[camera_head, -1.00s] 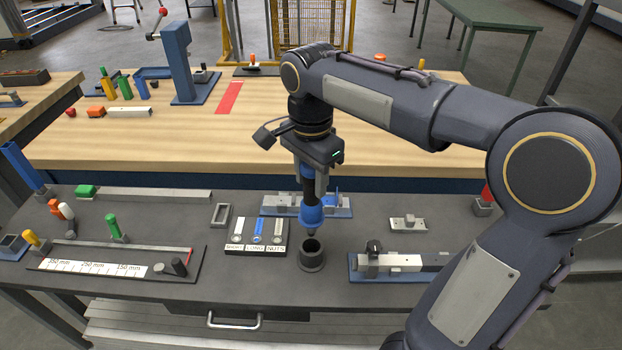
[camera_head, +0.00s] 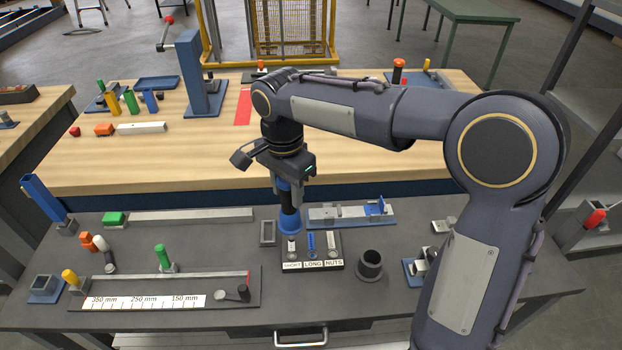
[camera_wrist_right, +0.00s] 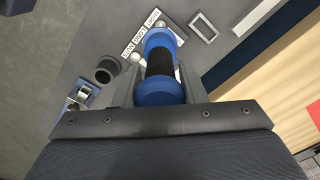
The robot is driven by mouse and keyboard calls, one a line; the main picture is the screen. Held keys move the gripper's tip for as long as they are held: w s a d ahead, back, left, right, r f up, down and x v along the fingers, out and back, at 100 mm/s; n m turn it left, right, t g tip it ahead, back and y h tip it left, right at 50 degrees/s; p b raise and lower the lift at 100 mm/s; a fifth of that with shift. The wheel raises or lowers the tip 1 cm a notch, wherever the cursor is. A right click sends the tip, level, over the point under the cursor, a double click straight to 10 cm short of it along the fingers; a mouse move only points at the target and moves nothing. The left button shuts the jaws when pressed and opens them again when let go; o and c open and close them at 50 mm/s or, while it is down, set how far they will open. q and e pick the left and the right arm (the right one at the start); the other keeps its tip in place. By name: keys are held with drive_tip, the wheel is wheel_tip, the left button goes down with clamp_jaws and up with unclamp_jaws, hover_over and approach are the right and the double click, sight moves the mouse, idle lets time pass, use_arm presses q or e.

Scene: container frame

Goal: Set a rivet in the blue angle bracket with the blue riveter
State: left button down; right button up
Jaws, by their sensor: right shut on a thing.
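My right gripper (camera_head: 284,182) is shut on the blue riveter (camera_head: 290,222), a blue tool with a black grip, held upright, nose down. In the right wrist view the riveter (camera_wrist_right: 160,92) sits between both fingers. Its nose is at or just above the SHORT compartment of the rivet tray (camera_head: 313,266); I cannot tell whether it touches. The tray also has LONG and NUTS compartments. The blue angle bracket (camera_head: 378,207) appears to be the small upright blue piece on the fixture (camera_head: 345,215) right of the riveter. My left gripper is not in view.
A dark round cup (camera_head: 370,265) stands empty right of the tray. A small grey frame (camera_head: 268,232) is close left of the riveter. A measuring board (camera_head: 170,290) lies front left. A clamp on a blue base (camera_head: 418,268) is partly hidden by my right arm.

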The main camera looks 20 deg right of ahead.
sight(288, 211)
drive_tip(key=shift+w+a, duration=0.1)
drive_tip(key=shift+a, duration=0.05)
drive_tip(key=shift+f+b, duration=0.75)
drive_tip(key=shift+f, duration=0.05)
wheel_tip(288, 211, down, 4)
drive_tip(key=b, duration=0.3)
drive_tip(key=shift+r, duration=0.2)
drive_tip(key=shift+f+b, duration=0.6)
drive_tip(key=shift+f, duration=0.15)
drive_tip(key=shift+p, duration=0.3)
